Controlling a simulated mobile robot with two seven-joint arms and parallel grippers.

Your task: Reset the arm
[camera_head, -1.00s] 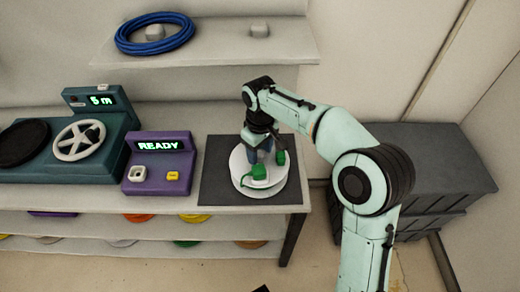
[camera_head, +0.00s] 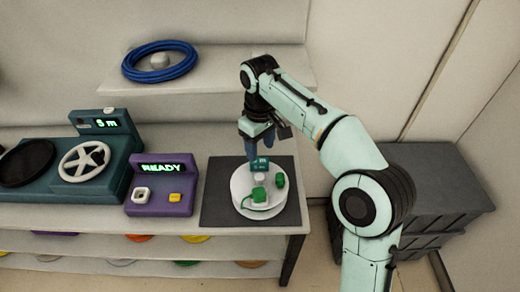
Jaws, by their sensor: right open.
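My right gripper (camera_head: 261,153) is open and points down, a little above a white round spool (camera_head: 243,207). The spool lies on a dark mat (camera_head: 218,188) at the right end of the table. Green pieces (camera_head: 259,195) sit on the spool, and a teal label marked "m" shows at its middle, just below the fingertips. The fingers appear clear of the spool, though a slight touch is hard to rule out. My right arm (camera_head: 350,147) comes in from the right. My left gripper is not in view.
A purple box (camera_head: 158,211) reading "READY" stands left of the mat. A teal machine (camera_head: 117,150) with a white handwheel and a "5 m" display is further left. A blue cable coil (camera_head: 159,61) lies on the upper shelf. Dark grey crates (camera_head: 440,185) stand right of the table.

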